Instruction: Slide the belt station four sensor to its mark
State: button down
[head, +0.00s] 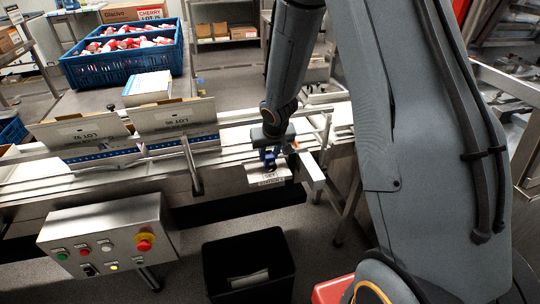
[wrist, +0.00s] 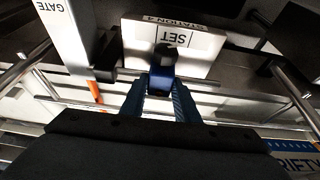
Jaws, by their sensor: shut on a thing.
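My gripper (head: 277,150) reaches down to the near rail of the belt in the head view. In the wrist view its two blue fingers (wrist: 160,104) are shut on the station four sensor (wrist: 160,78), a small blue body with a dark rounded end. A pale plate (wrist: 200,62) printed "STATION 4" and "SET" lies behind the sensor; the dark end overlaps the lower part of the lettering. The plate also shows below the gripper in the head view (head: 267,181). I cannot tell whether the sensor lines up exactly with the mark.
A white bar marked "GATE" (wrist: 62,35) stands close to the left of my fingers in the wrist view. Opened cartons (head: 177,118) stand on the belt, left of my gripper. A control box (head: 108,240) and a black bin (head: 215,261) are in front.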

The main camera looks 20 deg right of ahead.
jog(key=shift+a+b, duration=0.3)
jog(key=shift+a, duration=0.15)
jog(key=c, duration=1.4)
grip_release()
jog(key=shift+o, duration=0.2)
jog(key=p+v, duration=0.5)
jog(key=v, duration=0.2)
jog(key=shift+s+r+p, duration=0.2)
jog(key=shift+r+p, duration=0.1)
jog(key=shift+r, duration=0.1)
